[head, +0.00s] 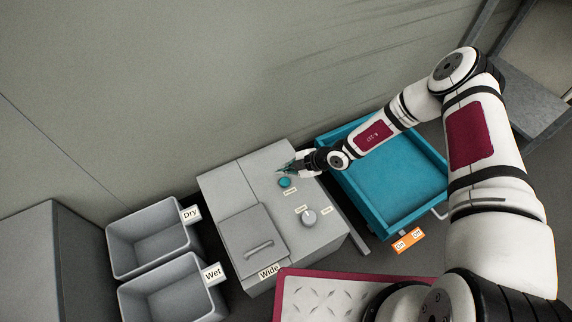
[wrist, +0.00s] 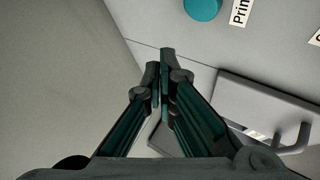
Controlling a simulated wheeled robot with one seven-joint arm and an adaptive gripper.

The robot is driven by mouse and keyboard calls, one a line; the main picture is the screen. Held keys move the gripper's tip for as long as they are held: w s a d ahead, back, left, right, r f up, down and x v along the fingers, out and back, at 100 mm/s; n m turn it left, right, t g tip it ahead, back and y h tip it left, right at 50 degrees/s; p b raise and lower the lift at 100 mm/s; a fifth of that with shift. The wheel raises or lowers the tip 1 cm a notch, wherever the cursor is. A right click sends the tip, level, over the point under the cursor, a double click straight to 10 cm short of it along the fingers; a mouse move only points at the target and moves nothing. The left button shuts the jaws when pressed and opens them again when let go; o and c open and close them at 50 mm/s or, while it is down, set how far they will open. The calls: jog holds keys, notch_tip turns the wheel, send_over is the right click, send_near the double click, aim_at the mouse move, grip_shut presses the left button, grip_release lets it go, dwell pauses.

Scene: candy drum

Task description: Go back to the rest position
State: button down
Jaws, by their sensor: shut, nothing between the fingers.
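My gripper (head: 285,168) is above the top of the grey machine (head: 226,188), close to the teal button (head: 284,183). In the wrist view my gripper (wrist: 160,62) has its fingertips together with nothing between them. The teal button (wrist: 202,8) shows at the top edge of the wrist view, apart from the fingertips. My arm reaches in from the right, over the blue tray. The machine also has a round grey knob (head: 309,217) and a lid with a handle (head: 259,247).
Two grey bins, labelled Dry (head: 150,237) and Wet (head: 173,291), stand left of the machine, both looking empty. An empty blue tray (head: 390,183) is to its right, under my forearm. A plain wall rises behind. A grey block (head: 45,266) stands at far left.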

notch_tip(320, 180, up, 32)
jog(key=d+r+n+g, duration=0.1)
jog(key=d+n, duration=0.2)
jog(key=n, duration=1.9)
jog(key=s+d+r+n+g+h, duration=0.1)
jog(key=s+d+r+n+h, duration=0.15)
jog(key=s+r+n, duration=0.5)
jog(key=s+d+r+n+g+h, duration=0.1)
jog(key=s+d+r+n, duration=0.3)
jog(key=s+r+n, duration=0.4)
jog(key=s+d+r+n+t+h, duration=0.1)
jog(key=s+d+n+h, duration=0.2)
jog(key=s+d+n, duration=0.55)
jog(key=s+d+r+n+h, duration=0.2)
jog(key=s+d, duration=0.4)
jog(key=s, duration=0.7)
notch_tip(320, 180, up, 28)
jog(key=t+p, duration=0.4)
jog(key=p, duration=2.3)
jog(key=shift+d+r, duration=0.2)
jog(key=shift+d, duration=0.15)
